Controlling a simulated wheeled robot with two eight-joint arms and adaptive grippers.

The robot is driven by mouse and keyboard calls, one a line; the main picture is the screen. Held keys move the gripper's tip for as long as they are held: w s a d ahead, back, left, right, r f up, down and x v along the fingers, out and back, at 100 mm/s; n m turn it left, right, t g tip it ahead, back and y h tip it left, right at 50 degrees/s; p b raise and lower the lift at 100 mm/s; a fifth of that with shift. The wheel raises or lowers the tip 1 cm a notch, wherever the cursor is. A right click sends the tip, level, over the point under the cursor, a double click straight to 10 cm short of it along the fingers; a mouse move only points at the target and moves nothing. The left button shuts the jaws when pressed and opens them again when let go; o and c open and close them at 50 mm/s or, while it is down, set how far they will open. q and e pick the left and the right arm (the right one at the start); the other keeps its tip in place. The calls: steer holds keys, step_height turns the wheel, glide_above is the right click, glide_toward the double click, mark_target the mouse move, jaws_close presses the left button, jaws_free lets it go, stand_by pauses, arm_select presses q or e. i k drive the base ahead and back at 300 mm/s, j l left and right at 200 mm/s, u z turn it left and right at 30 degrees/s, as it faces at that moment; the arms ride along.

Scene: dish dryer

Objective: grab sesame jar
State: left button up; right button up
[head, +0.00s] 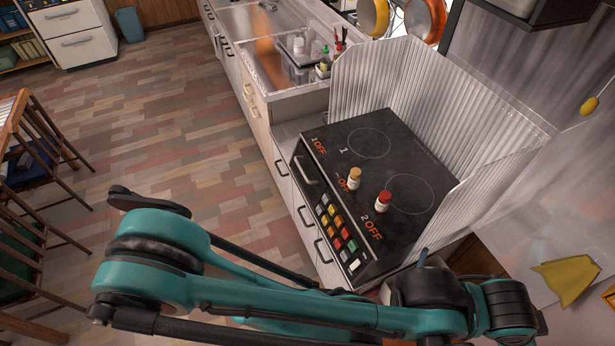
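Two small jars stand upright on the black stove top. One jar (354,179) has a tan-yellow cap, and the other jar (382,202) has a red cap and sits a little nearer and to the right. Their labels are too small to read, so I cannot tell which one is the sesame jar. One of my teal and black arms crosses the foreground below the stove, apart from both jars. I cannot make out any gripper fingers in the view.
The stove (412,152) has burner rings and coloured buttons. A corrugated metal splash guard (463,105) walls its back and sides. A sink counter (262,62) lies beyond, and a yellow cloth (566,279) is at the right. Floor at left is clear near the cabinets.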

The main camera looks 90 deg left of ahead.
mark_target(355, 179)
steer(key=u, duration=2.7)
steer(key=i+l+z, duration=0.4)
steer(key=l, duration=0.2)
steer(key=k, duration=0.1)
